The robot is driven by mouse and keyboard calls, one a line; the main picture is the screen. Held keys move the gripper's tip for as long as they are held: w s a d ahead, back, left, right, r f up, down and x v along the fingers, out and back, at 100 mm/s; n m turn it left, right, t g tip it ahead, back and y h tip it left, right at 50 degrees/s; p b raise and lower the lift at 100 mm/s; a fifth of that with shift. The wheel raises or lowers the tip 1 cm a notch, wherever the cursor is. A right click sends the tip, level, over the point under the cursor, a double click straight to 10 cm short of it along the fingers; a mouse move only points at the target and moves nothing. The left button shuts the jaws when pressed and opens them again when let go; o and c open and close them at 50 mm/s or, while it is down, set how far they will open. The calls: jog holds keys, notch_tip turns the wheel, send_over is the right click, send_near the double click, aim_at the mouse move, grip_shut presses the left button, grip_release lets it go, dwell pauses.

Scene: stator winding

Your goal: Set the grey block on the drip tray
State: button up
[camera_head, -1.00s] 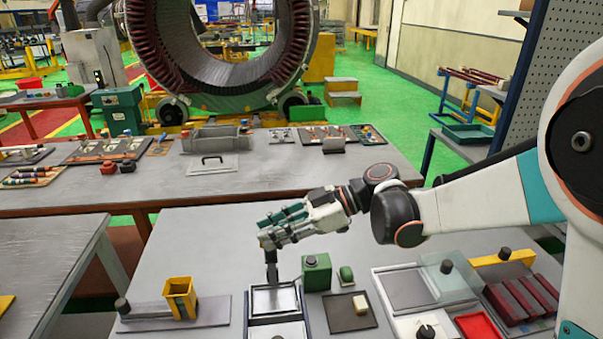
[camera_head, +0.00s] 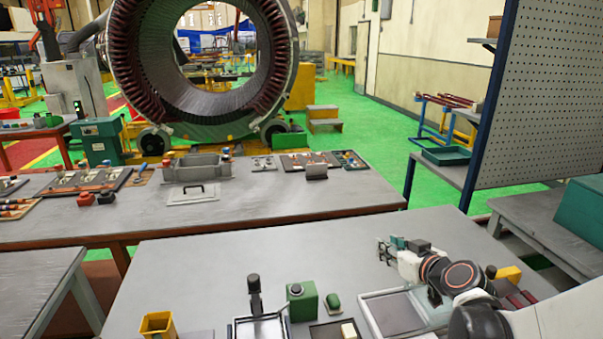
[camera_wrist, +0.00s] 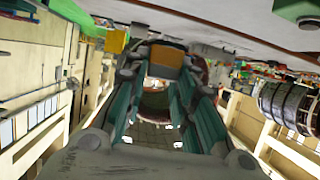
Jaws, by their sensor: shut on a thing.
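I cannot tell for sure that this tray is the drip tray. My gripper (camera_head: 384,252) is at the right, well away from that block and above the table, pointing left. In the wrist view, my gripper (camera_wrist: 165,68) has its teal fingers around a small orange-brown piece (camera_wrist: 167,57) at the tips.
A green box (camera_head: 302,301) stands just right of the tray. A dark mat (camera_head: 325,333) carries a cream block (camera_head: 348,330). A yellow holder (camera_head: 157,324) is at the lower left. A grey-floored tray (camera_head: 393,313) lies under my arm. The table's far middle is clear.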

jog(key=shift+d, duration=0.2)
jog(key=a+n+g+y, duration=0.2)
jog(key=a+n+y, duration=0.2)
jog(key=a, duration=0.6)
notch_tip(320, 180, up, 6)
jog(key=n+g+y+p, duration=0.1)
jog(key=n+g+y, duration=0.4)
jog(key=n+g, duration=0.85)
send_over(264, 332)
jog(key=shift+g, duration=0.35)
jog(key=shift+f, duration=0.1)
jog(key=shift+m, duration=0.25)
notch_tip(264, 332, down, 20)
jog(key=b, duration=0.6)
jog(key=shift+r, duration=0.25)
